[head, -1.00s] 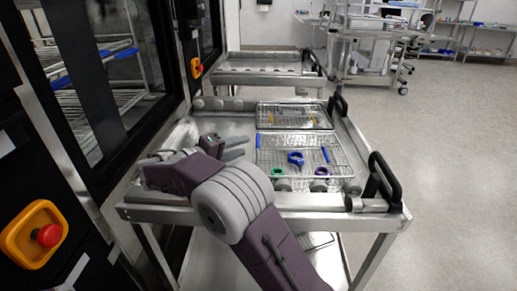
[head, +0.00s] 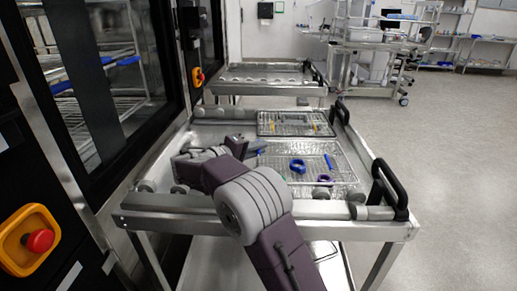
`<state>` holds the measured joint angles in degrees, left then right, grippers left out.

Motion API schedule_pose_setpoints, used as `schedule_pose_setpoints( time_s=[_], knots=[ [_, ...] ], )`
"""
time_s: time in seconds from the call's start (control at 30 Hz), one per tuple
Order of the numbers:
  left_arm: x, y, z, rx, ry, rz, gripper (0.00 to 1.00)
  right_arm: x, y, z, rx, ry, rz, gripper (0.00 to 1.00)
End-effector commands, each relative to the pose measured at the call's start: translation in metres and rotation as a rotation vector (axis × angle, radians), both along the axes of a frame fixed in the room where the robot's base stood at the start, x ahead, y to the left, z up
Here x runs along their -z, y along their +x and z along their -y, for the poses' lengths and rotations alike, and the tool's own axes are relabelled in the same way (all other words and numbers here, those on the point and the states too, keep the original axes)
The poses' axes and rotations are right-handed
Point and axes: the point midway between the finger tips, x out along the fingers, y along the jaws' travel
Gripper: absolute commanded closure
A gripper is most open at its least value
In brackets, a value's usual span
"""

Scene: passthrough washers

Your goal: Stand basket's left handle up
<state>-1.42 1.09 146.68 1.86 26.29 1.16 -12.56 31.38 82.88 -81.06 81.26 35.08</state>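The wire basket (head: 345,176) lies on the near part of the steel cart's top. It holds a blue ring-shaped item (head: 297,166) and a purple one (head: 324,179). Its blue right handle (head: 328,161) shows on the right side. The blue left handle (head: 260,152) is mostly hidden behind my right gripper (head: 257,146), which is at the basket's left edge. I cannot tell whether the fingers touch the handle or how far apart they are. My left gripper is not in view.
A second wire basket (head: 296,118) lies behind on the same cart (head: 150,203). The cart has black upright handles (head: 391,188) on its right side. A black washer with glass doors (head: 110,80) stands close on the left. Floor on the right is clear.

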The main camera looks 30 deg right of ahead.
Motion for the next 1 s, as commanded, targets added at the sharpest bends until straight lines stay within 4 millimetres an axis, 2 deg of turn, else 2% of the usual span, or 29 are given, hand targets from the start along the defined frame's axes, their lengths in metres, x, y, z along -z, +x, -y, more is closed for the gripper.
schedule_pose_setpoints(
  time_s=[0.2,0.4,0.43,0.5,0.83,1.0],
  knots=[
    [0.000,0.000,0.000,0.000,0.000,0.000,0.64,0.001,0.004,-0.007,0.001,-0.128,-0.073,1.00],
    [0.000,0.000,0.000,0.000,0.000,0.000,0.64,0.000,0.004,-0.007,0.000,-0.126,-0.071,1.00],
    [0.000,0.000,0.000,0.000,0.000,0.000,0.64,0.000,0.004,-0.007,0.000,-0.126,-0.071,0.81],
    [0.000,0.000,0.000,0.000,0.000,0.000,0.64,0.000,0.004,-0.007,0.000,-0.126,-0.071,0.67],
    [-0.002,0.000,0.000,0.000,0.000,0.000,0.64,-0.003,0.004,-0.007,0.000,-0.126,-0.070,0.67],
    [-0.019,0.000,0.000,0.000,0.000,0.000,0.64,-0.031,0.004,-0.007,0.000,-0.125,-0.069,0.67]
  ],
)
